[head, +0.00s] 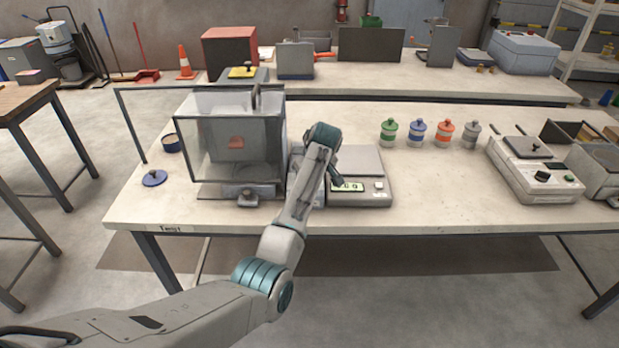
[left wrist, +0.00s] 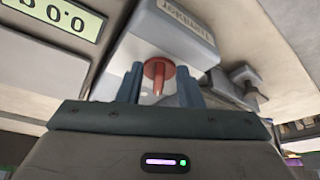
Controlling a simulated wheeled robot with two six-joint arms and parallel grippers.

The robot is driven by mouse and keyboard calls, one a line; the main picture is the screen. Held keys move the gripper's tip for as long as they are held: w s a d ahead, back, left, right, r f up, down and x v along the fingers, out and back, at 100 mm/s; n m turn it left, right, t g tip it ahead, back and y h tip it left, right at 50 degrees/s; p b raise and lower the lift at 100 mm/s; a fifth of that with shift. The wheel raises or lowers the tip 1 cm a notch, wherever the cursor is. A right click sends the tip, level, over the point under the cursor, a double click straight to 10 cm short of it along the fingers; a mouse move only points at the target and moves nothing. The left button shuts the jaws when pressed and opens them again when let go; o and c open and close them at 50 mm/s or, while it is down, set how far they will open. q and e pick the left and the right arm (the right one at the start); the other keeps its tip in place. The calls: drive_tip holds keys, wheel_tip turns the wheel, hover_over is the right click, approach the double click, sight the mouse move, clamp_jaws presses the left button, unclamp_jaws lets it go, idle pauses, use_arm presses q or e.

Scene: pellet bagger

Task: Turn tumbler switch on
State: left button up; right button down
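In the left wrist view a small red lever (left wrist: 158,70), likely the tumbler switch, stands out from a light grey box (left wrist: 172,27) with an upside-down label. My left gripper (left wrist: 160,84) has its two blue-grey fingers on either side of the lever. They are apart, with narrow gaps beside it; any contact is unclear. In the head view my left arm reaches between the clear-walled bagger (head: 233,145) and the bench scale (head: 362,165). It hides the switch and most of the gripper there. My right gripper is out of view.
The scale's green display (left wrist: 60,14) lies close by at upper left in the wrist view. A grey block with a knob (left wrist: 247,82) is at right. Several lidded jars (head: 417,132) and a grey machine (head: 535,170) stand further right. The bench's front right is clear.

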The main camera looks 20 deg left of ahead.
use_arm(q)
clamp_jaws()
drive_tip(key=shift+s+a+r+m+p, duration=0.2)
drive_tip(key=shift+m+p, duration=0.3)
drive_tip(key=shift+p, duration=0.35)
drive_tip(key=m+p, duration=0.2)
drive_tip(key=m+t+h+p, duration=0.1)
drive_tip(key=p, duration=0.2)
drive_tip(key=shift+s+a+r+m, duration=0.1)
drive_tip(key=shift+a+r+m, duration=0.05)
drive_tip(key=shift+a+m, duration=0.2)
drive_tip(key=m+h+p, duration=0.1)
drive_tip(key=m+p, duration=0.1)
drive_tip(key=m, duration=0.1)
drive_tip(key=shift+a+t+h+p, duration=0.3)
drive_tip(key=shift+h+p, duration=0.1)
drive_tip(key=shift+m, duration=0.65)
drive_tip(key=shift+f+p, duration=0.2)
drive_tip(key=shift+p, duration=0.1)
